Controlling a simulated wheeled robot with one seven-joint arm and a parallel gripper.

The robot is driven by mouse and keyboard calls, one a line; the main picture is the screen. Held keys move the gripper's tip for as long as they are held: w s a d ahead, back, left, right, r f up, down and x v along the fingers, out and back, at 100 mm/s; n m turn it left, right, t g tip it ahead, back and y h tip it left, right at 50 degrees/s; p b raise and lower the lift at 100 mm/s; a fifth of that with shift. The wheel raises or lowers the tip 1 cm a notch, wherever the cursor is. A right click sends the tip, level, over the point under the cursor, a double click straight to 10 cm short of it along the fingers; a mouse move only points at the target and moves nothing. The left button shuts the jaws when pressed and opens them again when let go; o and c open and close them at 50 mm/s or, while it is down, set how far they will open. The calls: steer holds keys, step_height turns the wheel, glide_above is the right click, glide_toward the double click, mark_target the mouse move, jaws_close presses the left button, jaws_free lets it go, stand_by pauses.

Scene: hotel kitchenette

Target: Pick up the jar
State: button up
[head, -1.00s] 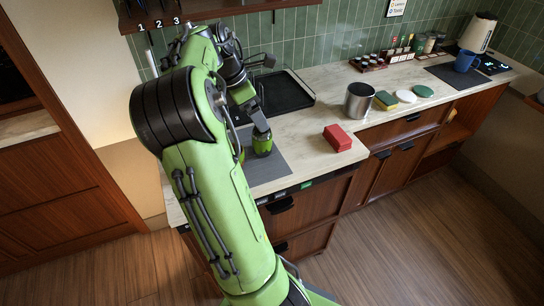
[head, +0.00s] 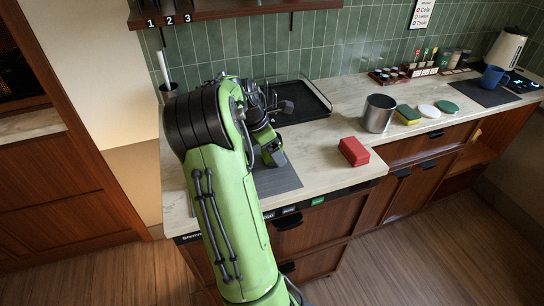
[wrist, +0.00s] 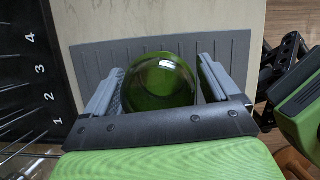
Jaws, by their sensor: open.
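In the wrist view a rounded, glassy green jar (wrist: 160,82) sits between the two fingers of my gripper (wrist: 160,88). The fingers are apart, one on each side of it. A narrow gap shows on the right; on the left I cannot tell whether the finger touches. The jar is over a grey ribbed mat (wrist: 150,48). In the head view my gripper (head: 273,155) is low over the grey mat (head: 284,182) on the counter, and my arm hides the jar there.
A red box (head: 353,151) lies right of the mat. A numbered shelf (head: 230,11) hangs above. Pale counter is clear between the mat and red box.

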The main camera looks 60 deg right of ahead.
steer(key=shift+r, duration=0.15)
steer(key=c, duration=1.2)
